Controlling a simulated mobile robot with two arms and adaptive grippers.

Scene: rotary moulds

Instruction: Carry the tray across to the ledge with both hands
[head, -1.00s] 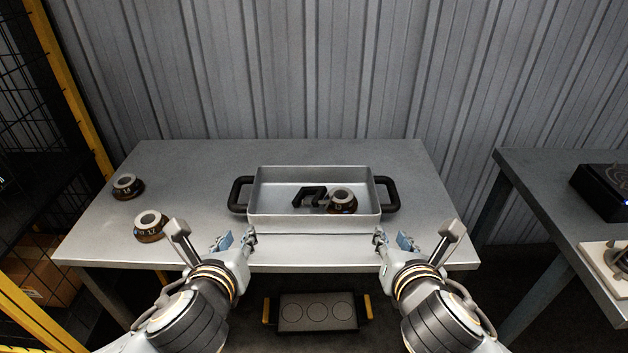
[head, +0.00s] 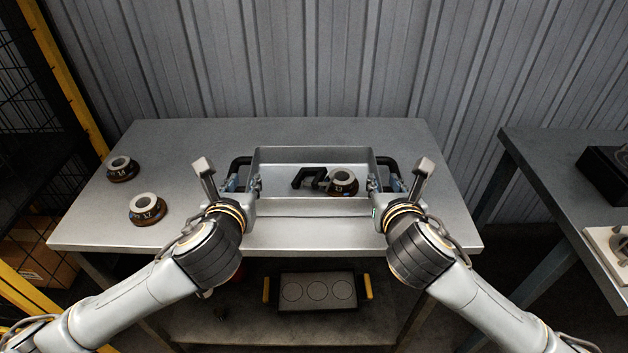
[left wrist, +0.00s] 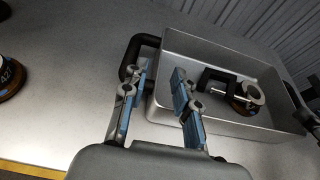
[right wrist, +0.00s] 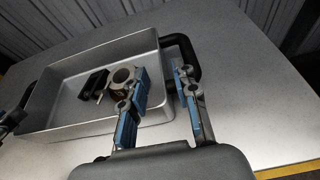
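A silver rectangular tray (head: 312,207) with black loop handles sits on the grey table. It holds a black angled part (head: 306,177) and a dark ring-shaped piece with a pale top (head: 342,181). My left gripper (left wrist: 160,75) is open at the tray's left handle (left wrist: 132,55), one finger over the handle, the other over the tray's side. My right gripper (right wrist: 163,75) is open at the right handle (right wrist: 190,55), its fingers similarly spread. Neither visibly grips a handle. Which surface is the ledge is unclear.
Two numbered round pieces (head: 148,208) (head: 122,168) stand on the table's left. A yellow-handled block (head: 317,291) lies on the lower shelf. A second table (head: 560,165) at right, across a gap, bears a black box (head: 606,175) and a pale plate (head: 612,250).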

